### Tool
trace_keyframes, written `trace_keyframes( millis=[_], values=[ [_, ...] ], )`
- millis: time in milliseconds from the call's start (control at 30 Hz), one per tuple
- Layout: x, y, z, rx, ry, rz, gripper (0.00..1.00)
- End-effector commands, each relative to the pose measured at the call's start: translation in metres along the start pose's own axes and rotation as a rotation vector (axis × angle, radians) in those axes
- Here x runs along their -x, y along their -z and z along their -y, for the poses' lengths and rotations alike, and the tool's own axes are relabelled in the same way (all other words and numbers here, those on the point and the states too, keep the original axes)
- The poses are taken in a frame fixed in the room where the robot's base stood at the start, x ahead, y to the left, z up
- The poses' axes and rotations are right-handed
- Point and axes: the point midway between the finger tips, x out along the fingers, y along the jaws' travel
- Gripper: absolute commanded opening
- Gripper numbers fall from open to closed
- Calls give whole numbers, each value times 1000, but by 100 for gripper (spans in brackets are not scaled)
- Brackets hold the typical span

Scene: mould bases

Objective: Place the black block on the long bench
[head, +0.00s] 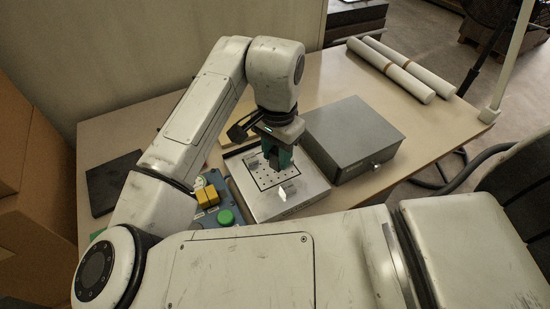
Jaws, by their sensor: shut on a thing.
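My gripper (277,150) is over a pale metal plate with a dotted square on its top, on the tan bench (430,140). Its teal fingers point down and are shut on a small dark thing (273,159). This looks like the black block, but the fingers and shadow hide most of it. I cannot tell whether it touches the plate (309,196). A flat black slab (112,182) also lies on the bench at the left.
A grey metal box (352,137) stands close to the right of the plate. A blue control box (209,203) with yellow and green buttons is at its left. Two white rolls (402,68) lie at the back right. Cardboard boxes (35,205) stand at far left. Bare bench shows at right.

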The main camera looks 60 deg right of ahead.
Motion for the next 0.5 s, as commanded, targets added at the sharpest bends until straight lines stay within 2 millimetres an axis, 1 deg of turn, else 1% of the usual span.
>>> trace_keyframes(
  millis=[100, 333, 500],
  values=[
    [-13, 8, 8, 0, -1, 0, 0],
    [-27, 17, 17, -1, -1, -1, 0],
    [-49, 18, 19, 1, -1, 0, 0]
  ],
)
